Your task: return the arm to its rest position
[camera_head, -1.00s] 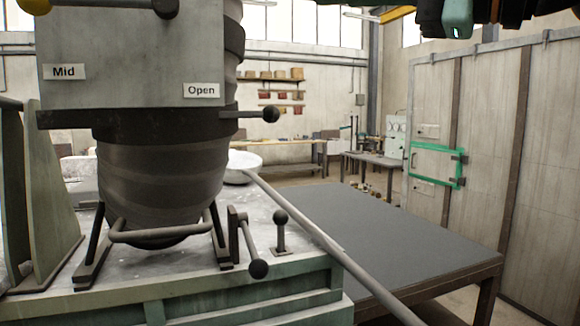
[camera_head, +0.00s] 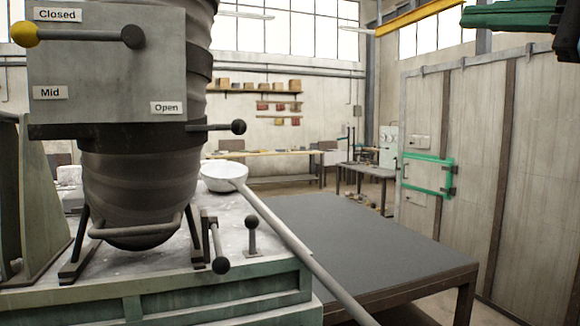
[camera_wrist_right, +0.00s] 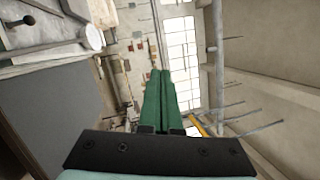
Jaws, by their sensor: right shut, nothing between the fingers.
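My right gripper (camera_head: 470,16) shows at the top right edge of the head view, its green fingers pointing left. In the right wrist view its fingers (camera_wrist_right: 158,76) lie side by side, shut, with nothing between them. It is in the air, well above and to the right of the ladle. The ladle (camera_head: 224,171) has a white bowl beside the furnace-like vessel, and its long grey handle slants down past the bottom edge. A white round shape, likely the ladle bowl (camera_wrist_right: 93,38), also shows in the right wrist view. My left gripper is not in view.
The grey vessel (camera_head: 140,170) with a lever (camera_head: 132,36) and Closed, Mid and Open labels stands on a green bench (camera_head: 220,293) at left. A bare dark table (camera_head: 360,232) is in the middle. A metal door (camera_head: 480,170) with a green frame is at right.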

